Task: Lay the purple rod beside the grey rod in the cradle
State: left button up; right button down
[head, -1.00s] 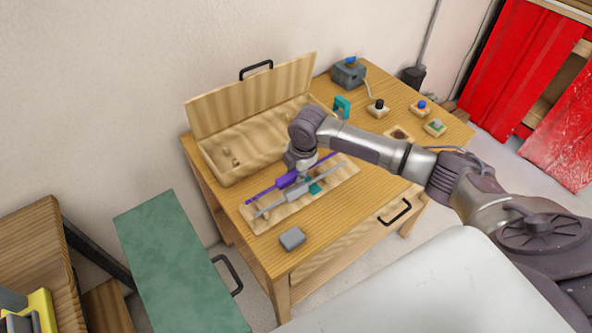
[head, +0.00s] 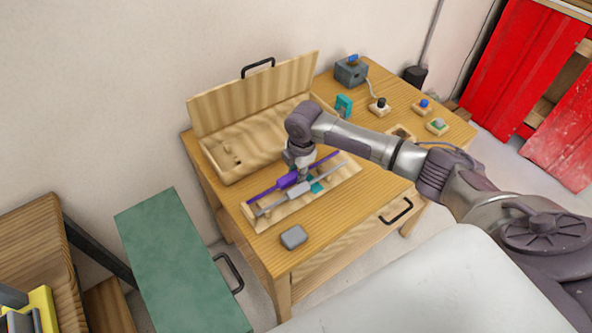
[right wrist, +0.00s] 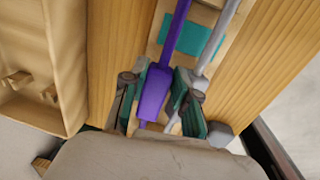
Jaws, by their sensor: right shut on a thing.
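The purple rod (head: 264,193) has a thick purple handle and runs alongside the grey rod (head: 269,208), on its far side. The grey rod lies along the pale wooden cradle (head: 280,225), which has teal pads. My right gripper (head: 302,173) is shut on the purple rod's handle, which shows between its fingers in the right wrist view (right wrist: 155,95). There the grey rod (right wrist: 218,45) runs just right of the purple one, partly hidden by a finger. I cannot tell whether the purple rod touches the cradle. My left gripper is out of view.
An open wooden box (head: 215,168) with a raised lid stands behind the cradle. A grey block (head: 293,237) lies near the table's front edge. A teal piece (head: 343,105), a grey device (head: 350,71) and several small knobbed blocks stand toward the back right.

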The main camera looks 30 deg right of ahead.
jog(key=shift+s+d+f, duration=0.3)
jog(key=shift+s+f, duration=0.1)
jog(key=shift+s, duration=0.05)
jog(key=c, duration=0.8)
grip_release()
jog(key=shift+s+d+r, duration=0.15)
jog(key=shift+s+r, duration=0.05)
